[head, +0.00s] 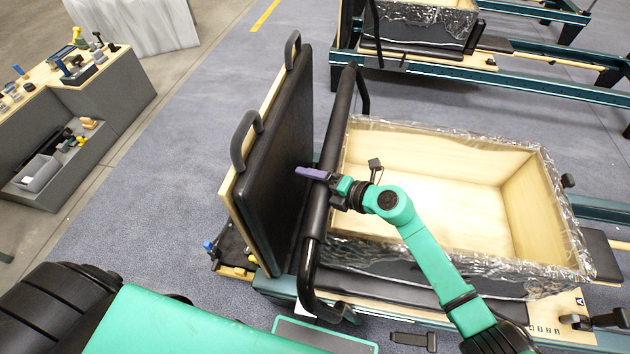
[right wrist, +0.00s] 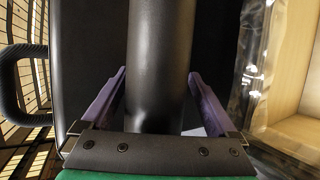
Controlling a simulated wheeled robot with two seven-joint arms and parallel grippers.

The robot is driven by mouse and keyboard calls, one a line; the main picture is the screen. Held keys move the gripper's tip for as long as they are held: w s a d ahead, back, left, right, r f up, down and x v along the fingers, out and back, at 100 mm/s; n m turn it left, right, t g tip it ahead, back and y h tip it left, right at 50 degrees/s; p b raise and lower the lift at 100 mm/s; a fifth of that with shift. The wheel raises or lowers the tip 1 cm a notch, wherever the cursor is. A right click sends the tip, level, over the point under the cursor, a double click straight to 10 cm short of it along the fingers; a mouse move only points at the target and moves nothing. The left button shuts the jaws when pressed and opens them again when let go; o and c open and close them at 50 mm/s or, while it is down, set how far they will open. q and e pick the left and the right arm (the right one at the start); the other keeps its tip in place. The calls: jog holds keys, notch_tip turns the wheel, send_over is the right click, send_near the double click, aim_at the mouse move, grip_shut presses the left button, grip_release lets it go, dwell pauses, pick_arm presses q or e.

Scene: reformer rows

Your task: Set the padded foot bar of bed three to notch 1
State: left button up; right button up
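The padded foot bar (head: 338,110) of the nearest bed is a thick black tube on bent black side arms, raised beside an upright black padded board (head: 280,150). My right gripper (head: 318,174) is at the middle of the bar. In the right wrist view the bar (right wrist: 160,60) runs between the two purple fingers (right wrist: 157,85), with a gap showing beside it near the finger bases. The gripper looks open around the bar; contact at the tips is unclear. The notches and any bed number are not readable. My left gripper is out of view.
A wooden box wrapped in clear film (head: 450,200) sits right of the bar, close to my right forearm. Black loop handles (head: 243,135) top the padded board. Another bed (head: 520,65) stands behind. A grey workbench (head: 100,90) with tools is at left, with open floor between.

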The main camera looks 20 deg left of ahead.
jog(key=shift+r, duration=0.1)
jog(key=v, duration=1.4)
jog(key=shift+s+d, duration=0.15)
jog(key=shift+d, duration=0.1)
